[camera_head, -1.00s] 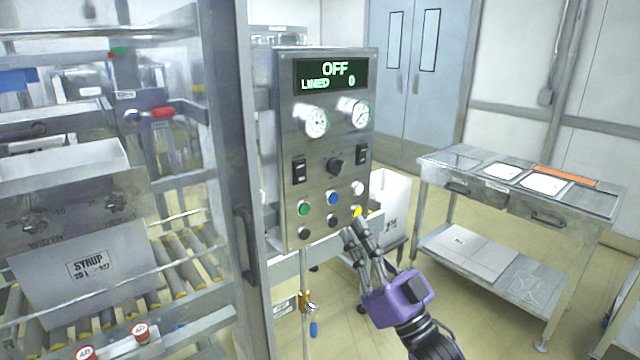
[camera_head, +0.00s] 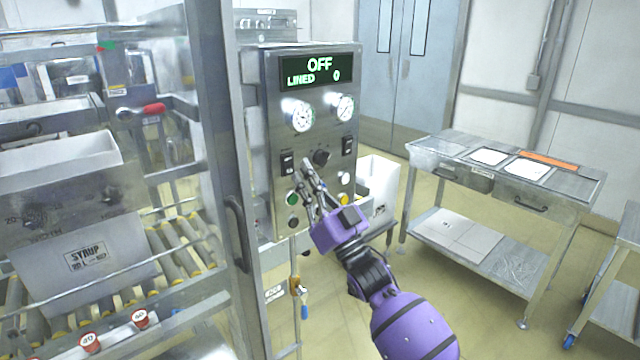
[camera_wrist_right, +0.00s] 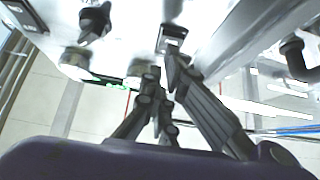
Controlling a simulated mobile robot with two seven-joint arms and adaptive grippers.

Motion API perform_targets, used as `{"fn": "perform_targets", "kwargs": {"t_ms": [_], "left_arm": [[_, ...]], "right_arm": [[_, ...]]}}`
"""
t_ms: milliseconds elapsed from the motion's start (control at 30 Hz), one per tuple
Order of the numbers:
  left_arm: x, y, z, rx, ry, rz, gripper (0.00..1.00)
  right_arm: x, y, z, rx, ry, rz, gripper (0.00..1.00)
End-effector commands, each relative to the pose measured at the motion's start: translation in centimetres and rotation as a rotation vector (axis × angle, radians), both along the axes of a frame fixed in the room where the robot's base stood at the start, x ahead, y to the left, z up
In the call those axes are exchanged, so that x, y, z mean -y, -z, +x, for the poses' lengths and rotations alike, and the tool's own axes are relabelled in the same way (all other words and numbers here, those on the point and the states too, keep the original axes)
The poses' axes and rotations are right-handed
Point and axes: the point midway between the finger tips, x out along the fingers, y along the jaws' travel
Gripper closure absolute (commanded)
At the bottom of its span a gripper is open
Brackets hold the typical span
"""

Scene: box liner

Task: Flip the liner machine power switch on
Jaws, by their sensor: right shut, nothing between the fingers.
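The steel control panel (camera_head: 312,112) stands upright, its display (camera_head: 317,70) reading "OFF" and "LINED 0". It carries two black rocker switches, a left one (camera_head: 287,164) and a right one (camera_head: 348,146), with a black knob (camera_head: 320,157) between them. My right gripper (camera_head: 306,170) is shut and empty, fingertips just right of and slightly below the left switch. In the right wrist view the fingertips (camera_wrist_right: 166,68) are close to a switch (camera_wrist_right: 172,38); contact cannot be told. The fingers hide some lower buttons. My left gripper is out of view.
Two gauges (camera_head: 301,116) sit above the switches. A green button (camera_head: 292,198) is just below the gripper's left side. A clear door frame with a handle (camera_head: 238,232) stands left. A steel table (camera_head: 440,150) is at right, with open floor before it.

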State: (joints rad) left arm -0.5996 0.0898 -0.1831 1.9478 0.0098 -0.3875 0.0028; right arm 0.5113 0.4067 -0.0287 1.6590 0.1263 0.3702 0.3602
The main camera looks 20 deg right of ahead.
Motion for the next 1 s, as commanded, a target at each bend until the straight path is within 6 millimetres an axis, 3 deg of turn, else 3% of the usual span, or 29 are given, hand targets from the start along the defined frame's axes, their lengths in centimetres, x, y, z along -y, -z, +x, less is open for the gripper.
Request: {"fn": "perform_targets", "kwargs": {"t_ms": [433,667,733,1000], "left_arm": [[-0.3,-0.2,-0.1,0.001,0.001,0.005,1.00],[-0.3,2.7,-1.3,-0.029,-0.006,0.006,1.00],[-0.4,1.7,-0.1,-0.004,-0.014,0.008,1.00],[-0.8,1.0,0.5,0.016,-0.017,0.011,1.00]], "right_arm": [[-0.2,0.2,0.6,0.001,0.000,0.000,1.00],[-0.6,2.1,1.6,0.072,-0.001,0.033,1.00],[-0.5,1.2,1.4,0.077,0.000,0.029,1.00],[-0.5,0.7,1.2,0.082,-0.001,0.030,1.00]]}}
